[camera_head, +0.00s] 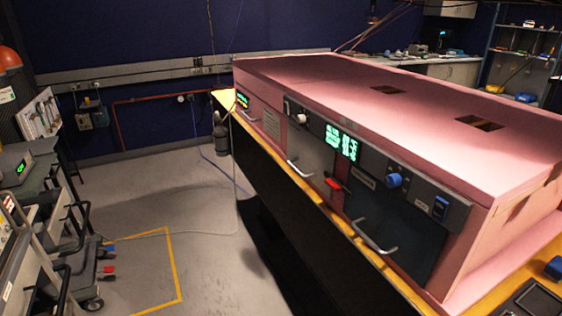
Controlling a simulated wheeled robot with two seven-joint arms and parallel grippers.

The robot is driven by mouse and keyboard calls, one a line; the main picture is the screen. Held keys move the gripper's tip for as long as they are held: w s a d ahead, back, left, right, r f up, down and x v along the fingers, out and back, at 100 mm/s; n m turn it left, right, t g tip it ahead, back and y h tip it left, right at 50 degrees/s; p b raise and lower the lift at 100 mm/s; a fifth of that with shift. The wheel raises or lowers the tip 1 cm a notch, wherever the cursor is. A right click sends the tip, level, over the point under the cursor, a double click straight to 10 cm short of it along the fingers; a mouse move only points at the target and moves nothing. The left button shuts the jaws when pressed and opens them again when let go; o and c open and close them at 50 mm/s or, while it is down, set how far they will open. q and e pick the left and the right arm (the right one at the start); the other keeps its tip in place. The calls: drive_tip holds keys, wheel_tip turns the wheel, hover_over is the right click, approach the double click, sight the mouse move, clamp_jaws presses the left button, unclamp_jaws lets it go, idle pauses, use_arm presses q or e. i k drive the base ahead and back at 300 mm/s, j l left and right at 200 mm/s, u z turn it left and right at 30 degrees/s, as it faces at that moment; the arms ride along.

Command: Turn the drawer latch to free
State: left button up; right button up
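A long pink foam enclosure (330,85) stands on a bench on the right side of the view. Its front has a grey left panel (311,150) and a dark right panel (400,215), each with a pale bar handle; the handles are the left one (300,169) and the right one (375,237). A small red part (334,184) sits between the two panels and looks like a latch; its exact turn is too small to tell. A blue knob (394,180) and a pale round knob (301,117) are on the upper strip. Neither gripper shows.
A green-lit display (341,142) is on the enclosure front. The bench has a yellow-orange edge (318,198). Carts with equipment (65,240) stand at the left. The grey floor (190,215) between is mostly clear, with a yellow line and a thin cable.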

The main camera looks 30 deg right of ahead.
sight(335, 185)
drive_tip(key=i+z, duration=0.35)
drive_tip(key=i+j+z, duration=0.3)
drive_tip(key=i, duration=0.15)
drive_tip(key=i+j+z, duration=0.2)
drive_tip(key=i+z, duration=0.15)
